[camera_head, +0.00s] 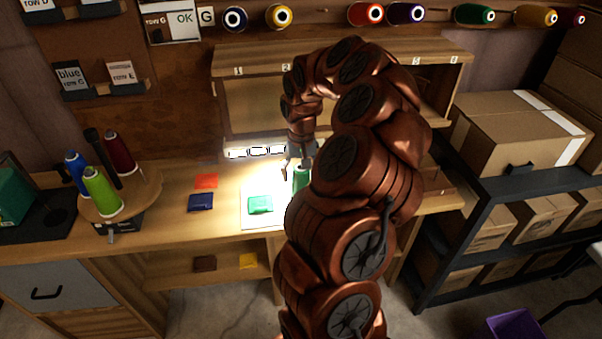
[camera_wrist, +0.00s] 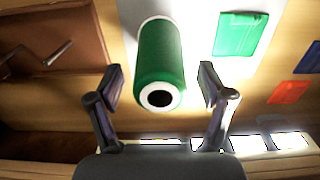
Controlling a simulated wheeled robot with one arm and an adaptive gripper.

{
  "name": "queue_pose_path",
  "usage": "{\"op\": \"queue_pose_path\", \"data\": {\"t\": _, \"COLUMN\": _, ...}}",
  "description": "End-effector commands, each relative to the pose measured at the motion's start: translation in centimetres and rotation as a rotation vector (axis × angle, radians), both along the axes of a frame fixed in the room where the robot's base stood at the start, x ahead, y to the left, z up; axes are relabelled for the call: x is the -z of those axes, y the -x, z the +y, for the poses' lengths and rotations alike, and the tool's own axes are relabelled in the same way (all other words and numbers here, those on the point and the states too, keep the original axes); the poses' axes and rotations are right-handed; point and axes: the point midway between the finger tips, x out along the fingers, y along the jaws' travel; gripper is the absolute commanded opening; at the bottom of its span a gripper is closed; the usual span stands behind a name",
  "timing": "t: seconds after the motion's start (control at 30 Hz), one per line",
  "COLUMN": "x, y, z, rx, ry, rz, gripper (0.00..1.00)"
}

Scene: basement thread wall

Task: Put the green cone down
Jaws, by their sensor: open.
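The green cone (camera_wrist: 158,55) is a thread spool with a dark hole in its pale end. In the head view only a small green part of the cone (camera_head: 301,179) shows on the lit worktop, beside my arm. My gripper (camera_head: 300,165) is open just above it; my arm hides the cone's right side.
A green packet (camera_head: 260,204) lies on a white sheet left of the cone. Blue (camera_head: 201,202) and orange (camera_head: 206,181) packets lie farther left. A round wooden stand (camera_head: 146,190) holds several spools. A shelf unit (camera_head: 345,58) rises behind; boxes (camera_head: 520,130) stand right.

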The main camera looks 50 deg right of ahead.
Motion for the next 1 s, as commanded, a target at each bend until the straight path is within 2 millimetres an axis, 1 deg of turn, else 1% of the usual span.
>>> {"op": "queue_pose_path", "data": {"t": 0.17, "x": -1.6, "y": 0.0, "z": 0.0, "rx": -0.001, "ry": 0.001, "rz": 0.000, "gripper": 0.80}}
{"op": "queue_pose_path", "data": {"t": 0.4, "x": -6.1, "y": -0.1, "z": -0.1, "rx": 0.001, "ry": 0.003, "rz": -0.006, "gripper": 0.80}}
{"op": "queue_pose_path", "data": {"t": 0.6, "x": -9.3, "y": -0.1, "z": -0.1, "rx": 0.000, "ry": 0.003, "rz": -0.004, "gripper": 0.80}}
{"op": "queue_pose_path", "data": {"t": 0.8, "x": -11.2, "y": -0.1, "z": -0.1, "rx": 0.001, "ry": 0.003, "rz": -0.003, "gripper": 0.80}}
{"op": "queue_pose_path", "data": {"t": 1.0, "x": -11.9, "y": 0.0, "z": 0.0, "rx": -0.001, "ry": 0.001, "rz": -0.001, "gripper": 0.80}}
